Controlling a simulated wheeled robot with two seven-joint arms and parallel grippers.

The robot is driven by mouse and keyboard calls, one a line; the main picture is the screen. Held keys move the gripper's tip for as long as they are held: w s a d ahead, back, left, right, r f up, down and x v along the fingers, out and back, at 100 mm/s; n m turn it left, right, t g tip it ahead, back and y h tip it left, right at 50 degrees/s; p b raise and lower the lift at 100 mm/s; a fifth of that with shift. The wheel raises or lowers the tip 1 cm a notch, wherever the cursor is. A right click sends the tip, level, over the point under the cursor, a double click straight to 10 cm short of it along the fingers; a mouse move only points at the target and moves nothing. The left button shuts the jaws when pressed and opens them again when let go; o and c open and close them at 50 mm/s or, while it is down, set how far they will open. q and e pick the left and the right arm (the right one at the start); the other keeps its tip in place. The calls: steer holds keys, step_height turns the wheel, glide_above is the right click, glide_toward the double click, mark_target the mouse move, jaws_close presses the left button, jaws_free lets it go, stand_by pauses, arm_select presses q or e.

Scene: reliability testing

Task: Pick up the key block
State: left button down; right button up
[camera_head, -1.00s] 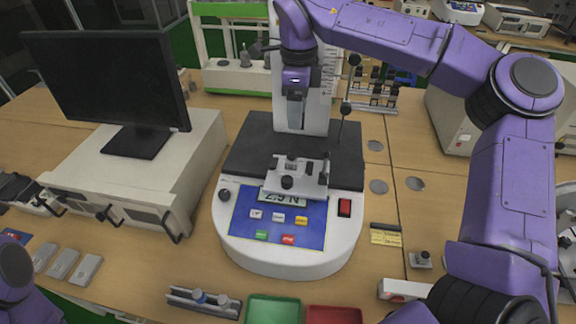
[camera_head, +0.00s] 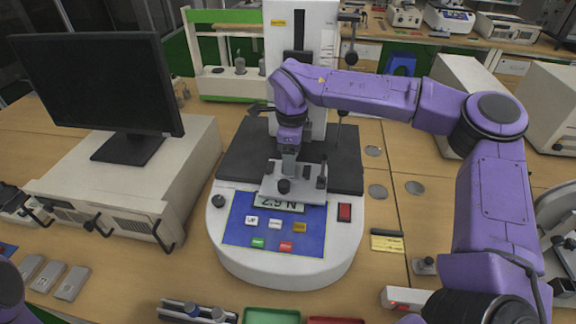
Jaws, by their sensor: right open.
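The test machine (camera_head: 225,255) has a white base, a dark platform and a blue panel with a display. A grey metal fixture (camera_head: 305,186) with black knobs sits at the front of its platform. I cannot tell for sure which piece is the key block; it may be in this fixture, behind my gripper. My right gripper (camera_head: 289,172) points down over the fixture, open; its fingertips are close to or touching it, and the contact is hidden. My left gripper is out of view; only a purple part of my left arm shows at the lower left.
A monitor (camera_head: 95,85) stands on a beige instrument (camera_head: 190,165) at the left. A green tray (camera_head: 270,317) and a red tray (camera_head: 335,320) lie at the front edge. Several grey blocks (camera_head: 72,283) lie at the lower left. The machine's white column (camera_head: 302,30) rises behind my gripper.

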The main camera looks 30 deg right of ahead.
steer(key=shift+f, duration=0.95)
jaws_close()
steer(key=shift+r, duration=0.1)
